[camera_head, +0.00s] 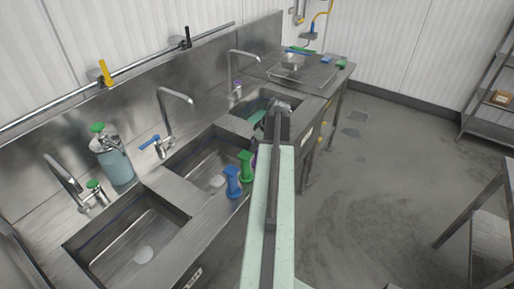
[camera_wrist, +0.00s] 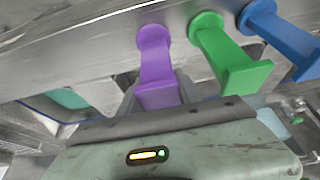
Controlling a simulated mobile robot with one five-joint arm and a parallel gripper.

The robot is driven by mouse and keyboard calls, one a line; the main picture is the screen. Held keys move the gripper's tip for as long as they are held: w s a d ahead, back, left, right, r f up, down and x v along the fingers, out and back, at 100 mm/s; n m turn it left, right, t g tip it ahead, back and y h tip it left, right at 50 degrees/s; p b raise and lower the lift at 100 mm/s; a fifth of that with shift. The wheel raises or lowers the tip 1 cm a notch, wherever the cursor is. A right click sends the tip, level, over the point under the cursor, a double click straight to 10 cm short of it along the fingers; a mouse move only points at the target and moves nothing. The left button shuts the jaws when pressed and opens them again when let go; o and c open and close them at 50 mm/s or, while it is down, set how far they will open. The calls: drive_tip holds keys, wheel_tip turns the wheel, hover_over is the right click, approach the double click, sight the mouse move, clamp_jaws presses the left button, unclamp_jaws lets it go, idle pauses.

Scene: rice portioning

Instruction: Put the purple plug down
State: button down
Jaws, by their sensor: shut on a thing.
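The purple plug (camera_wrist: 155,62) stands in line with a green plug and a blue plug in the wrist view. Its round end appears to rest on the metal counter (camera_wrist: 90,50), though exact contact is hard to tell. My gripper (camera_wrist: 155,92) is shut on its square handle end, with the fingers partly hidden by my wrist. In the head view only a sliver of purple (camera_head: 254,160) shows beside my arm, which hides the rest of the plug and the fingers.
The green plug (camera_head: 246,166) stands close beside the purple one, and the blue plug (camera_head: 233,182) stands beyond it, all on the sink counter's front edge. Open basins (camera_head: 125,240) lie behind the edge. A blue-bodied dispenser (camera_head: 115,165) stands at the back.

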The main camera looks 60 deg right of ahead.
drive_tip(key=c, duration=0.8)
unclamp_jaws()
drive_tip(key=shift+c, duration=0.2)
drive_tip(key=p+v, duration=1.1)
drive_tip(key=v, duration=0.1)
drive_tip(key=shift+p, duration=0.3)
drive_tip(key=shift+r, duration=0.15)
